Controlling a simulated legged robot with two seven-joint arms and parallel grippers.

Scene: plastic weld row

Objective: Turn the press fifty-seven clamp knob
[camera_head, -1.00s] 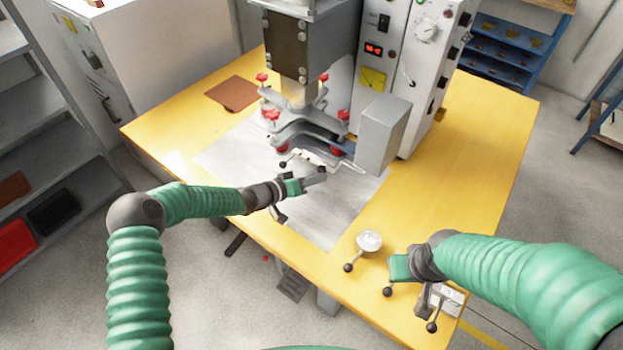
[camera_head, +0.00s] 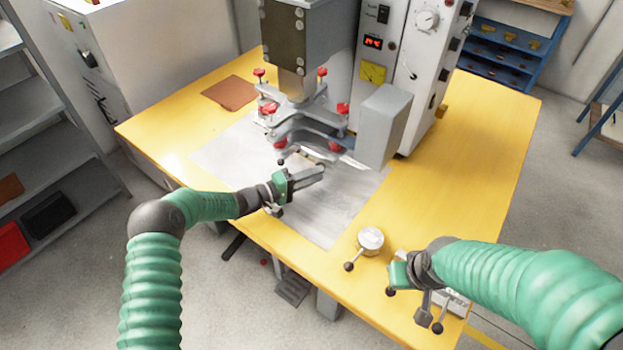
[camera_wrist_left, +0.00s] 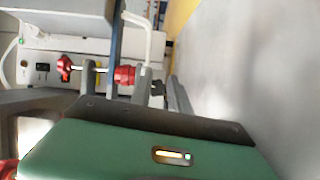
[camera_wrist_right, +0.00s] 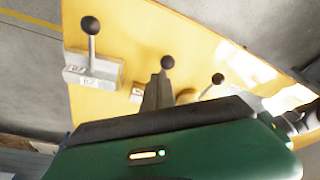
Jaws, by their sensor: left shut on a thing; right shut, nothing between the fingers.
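The press head (camera_head: 300,40) stands over a grey clamp fixture (camera_head: 300,128) with several red knobs, one at the front right (camera_head: 335,146). A bright bar handle (camera_head: 310,156) crosses the fixture's front, with a dark ball (camera_head: 281,162) at its left end. My left gripper (camera_head: 318,171) is shut at the right end of this bar. It hides what it holds, apparently the dark knob there. In the left wrist view a red knob (camera_wrist_left: 125,75) on a shaft is close beside its fingers (camera_wrist_left: 178,95). My right gripper (camera_head: 424,308) is shut and empty over the table's front right.
A round dial (camera_head: 370,240) with a ball-ended lever stands left of my right gripper. A labelled box (camera_wrist_right: 93,70) with a ball lever is close below it. A grey block (camera_head: 384,125) and the control cabinet (camera_head: 430,60) stand right of the fixture. The table's right side is clear.

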